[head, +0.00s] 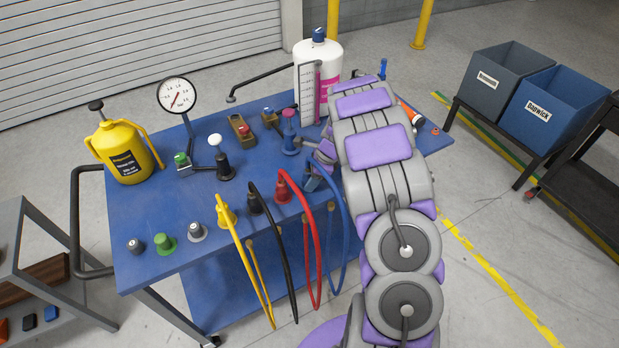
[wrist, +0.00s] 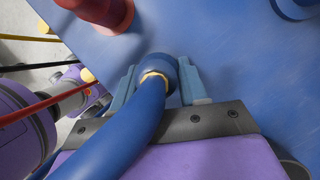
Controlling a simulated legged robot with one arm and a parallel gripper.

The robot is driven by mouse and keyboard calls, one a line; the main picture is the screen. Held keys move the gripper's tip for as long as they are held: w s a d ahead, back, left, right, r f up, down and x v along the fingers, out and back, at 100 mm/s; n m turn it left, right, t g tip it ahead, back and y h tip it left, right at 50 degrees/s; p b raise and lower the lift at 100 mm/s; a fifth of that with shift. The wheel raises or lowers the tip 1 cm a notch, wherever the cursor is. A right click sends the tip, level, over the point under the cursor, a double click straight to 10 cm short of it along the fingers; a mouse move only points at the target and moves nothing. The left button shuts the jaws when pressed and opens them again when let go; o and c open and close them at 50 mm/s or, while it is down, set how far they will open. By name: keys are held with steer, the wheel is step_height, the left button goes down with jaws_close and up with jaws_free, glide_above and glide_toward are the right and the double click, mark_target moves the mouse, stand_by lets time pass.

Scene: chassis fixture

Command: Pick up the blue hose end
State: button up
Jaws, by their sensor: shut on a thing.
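The blue hose end (wrist: 158,68) with a brass-coloured ring sits between the two light-blue jaws of my gripper (wrist: 157,84) in the wrist view. My gripper is shut on it. The blue hose (wrist: 130,135) runs back from it across the gripper's body. In the head view the blue hose (head: 337,215) hangs over the front edge of the blue table (head: 150,260), and my arm partly hides the jaws. I cannot tell whether the hose end touches the tabletop.
Red (head: 283,188), black (head: 255,200) and yellow (head: 227,216) hose ends stand to the left. A pressure gauge (head: 177,96), yellow pump can (head: 124,152) and white bottle (head: 318,80) stand behind. Grey (head: 491,83) and blue (head: 554,107) bins are at right.

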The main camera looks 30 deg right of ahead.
steer(key=shift+a, duration=0.15)
jaws_close()
steer(key=shift+w+r, duration=0.1)
step_height(320, 180, up, 3)
steer(key=shift+r+p, duration=0.15)
steer(key=shift+p, duration=0.6)
steer(key=shift+s+a+r, duration=0.15)
steer(key=shift+s, duration=0.05)
steer(key=s+r+p, duration=0.1)
steer(key=s+p, duration=0.1)
steer(key=s, duration=1.3)
steer(key=shift+s+a, duration=0.15)
steer(key=shift+s, duration=0.2)
steer(key=shift+w+r, duration=0.1)
